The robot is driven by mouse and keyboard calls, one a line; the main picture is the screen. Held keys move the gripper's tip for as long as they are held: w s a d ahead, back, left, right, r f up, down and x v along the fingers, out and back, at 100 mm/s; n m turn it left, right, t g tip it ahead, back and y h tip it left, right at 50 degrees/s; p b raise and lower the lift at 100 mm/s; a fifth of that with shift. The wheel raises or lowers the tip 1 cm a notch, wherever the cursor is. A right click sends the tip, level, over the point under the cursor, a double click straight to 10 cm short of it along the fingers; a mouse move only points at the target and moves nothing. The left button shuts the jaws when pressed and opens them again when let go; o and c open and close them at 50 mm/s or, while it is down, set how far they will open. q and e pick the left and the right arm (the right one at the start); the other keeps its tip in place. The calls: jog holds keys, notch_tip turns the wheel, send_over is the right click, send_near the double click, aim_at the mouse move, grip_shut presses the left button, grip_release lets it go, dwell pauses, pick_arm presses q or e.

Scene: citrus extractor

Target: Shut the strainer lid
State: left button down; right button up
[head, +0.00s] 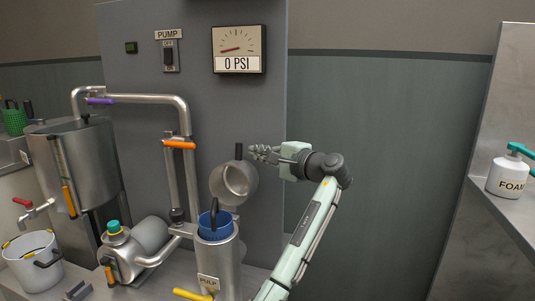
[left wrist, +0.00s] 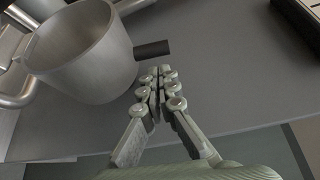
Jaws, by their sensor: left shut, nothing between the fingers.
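The strainer lid (head: 233,184) is a round, hollow metal cap standing open on edge above the strainer. Its dark handle (head: 239,152) points up. The strainer body (head: 212,258) is a metal cylinder marked PULP, with a blue basket (head: 215,228) with a dark handle in its top. My left gripper (head: 254,153) is shut and empty just right of the lid handle. In the left wrist view the lid (left wrist: 80,58) is at upper left, and its handle (left wrist: 153,48) lies just beyond my shut fingertips (left wrist: 156,72). Whether they touch is unclear. My right gripper is not in view.
A grey panel with a pump switch (head: 169,56) and a gauge reading 0 PSI (head: 238,50) stands behind. Pipes with purple (head: 99,101) and orange (head: 179,144) levers are left. A yellow lever (head: 192,295) is low in front. The space right of my arm is free.

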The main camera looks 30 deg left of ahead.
aim_at(238, 172)
pick_arm(q)
jog(key=x, duration=0.2)
jog(key=shift+a, duration=0.3)
jog(key=shift+w+a+f, duration=0.1)
jog(key=shift+w+a, duration=0.1)
jog(key=shift+a, duration=0.3)
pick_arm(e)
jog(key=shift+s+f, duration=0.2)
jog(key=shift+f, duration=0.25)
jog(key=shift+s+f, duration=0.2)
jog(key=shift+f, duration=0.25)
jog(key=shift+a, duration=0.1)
